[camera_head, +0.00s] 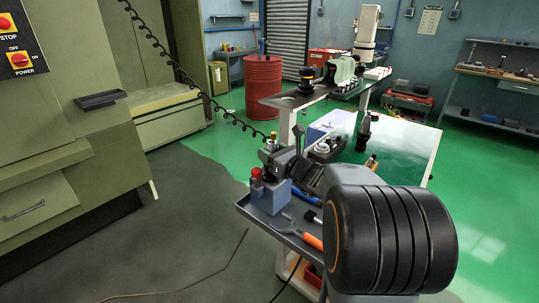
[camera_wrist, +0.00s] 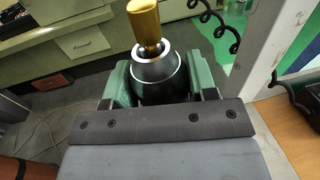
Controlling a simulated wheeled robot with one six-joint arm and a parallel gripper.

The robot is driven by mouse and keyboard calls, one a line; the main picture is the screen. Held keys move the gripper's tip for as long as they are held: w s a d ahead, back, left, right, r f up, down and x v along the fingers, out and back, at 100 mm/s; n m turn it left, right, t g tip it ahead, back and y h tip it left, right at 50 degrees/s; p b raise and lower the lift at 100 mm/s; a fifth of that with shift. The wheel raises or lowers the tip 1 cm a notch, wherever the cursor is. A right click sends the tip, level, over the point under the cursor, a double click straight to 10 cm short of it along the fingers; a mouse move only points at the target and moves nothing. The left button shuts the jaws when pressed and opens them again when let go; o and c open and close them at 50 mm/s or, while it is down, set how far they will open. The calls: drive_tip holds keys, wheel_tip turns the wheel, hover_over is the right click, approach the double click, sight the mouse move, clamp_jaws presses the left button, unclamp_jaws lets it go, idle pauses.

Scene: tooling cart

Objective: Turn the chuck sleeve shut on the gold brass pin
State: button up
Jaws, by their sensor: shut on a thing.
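The gold brass pin (camera_wrist: 145,22) stands in the mouth of the chuck, leaning slightly left in the wrist view. The dark chuck sleeve (camera_wrist: 160,78), with a bright steel rim at its top, sits below it. My gripper (camera_wrist: 158,82) has its green jaws shut on both sides of the sleeve. In the head view the pin (camera_head: 272,136) shows small above a grey-blue block (camera_head: 272,197) at the cart's left end. My gripper reaches it from the right, and the jaws and sleeve are mostly hidden there.
The tooling cart (camera_head: 262,222) carries an orange-handled tool (camera_head: 312,241) and other small items. A red knob (camera_head: 256,173) is on the block's left. A coiled black cable (camera_head: 180,72) hangs close behind the chuck. Green cabinets stand at the left; the floor between is open.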

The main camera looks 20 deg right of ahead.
drive_tip(key=o, duration=0.9)
drive_tip(key=shift+s, duration=0.15)
drive_tip(key=v, duration=1.3)
drive_tip(key=shift+s+d, duration=0.15)
drive_tip(key=shift+s, duration=0.1)
